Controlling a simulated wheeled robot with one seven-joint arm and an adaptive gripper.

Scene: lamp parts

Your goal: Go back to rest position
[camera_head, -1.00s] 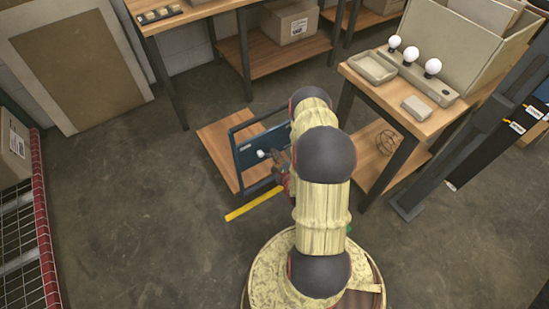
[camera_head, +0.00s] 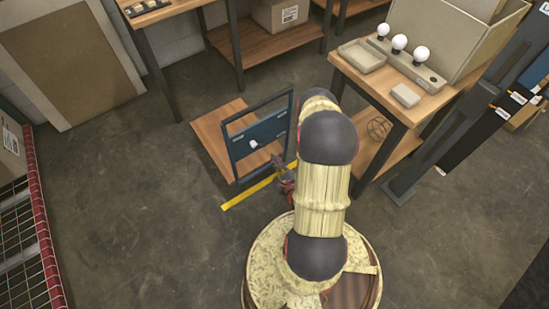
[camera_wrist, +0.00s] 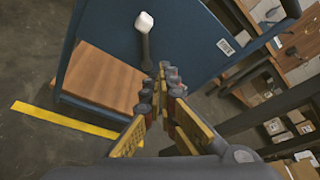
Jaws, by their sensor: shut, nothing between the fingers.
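My gripper (camera_head: 279,165) is in front of a blue panel in a dark frame (camera_head: 258,136), low beside my arm in the head view. In the wrist view my gripper (camera_wrist: 162,92) has its fingertips together with nothing between them. A white bulb (camera_wrist: 145,22) on a dark stem sticks out from the blue panel (camera_wrist: 190,40), just beyond the fingertips. The bulb also shows in the head view (camera_head: 253,143). My fingers look apart from it. Part of the frame is hidden behind my arm.
A wooden table (camera_head: 405,108) at right holds three white bulbs on a grey block (camera_head: 410,65), a shallow tray (camera_head: 361,56) and a small box (camera_head: 406,95). A yellow floor strip (camera_head: 248,192) lies in front of the frame.

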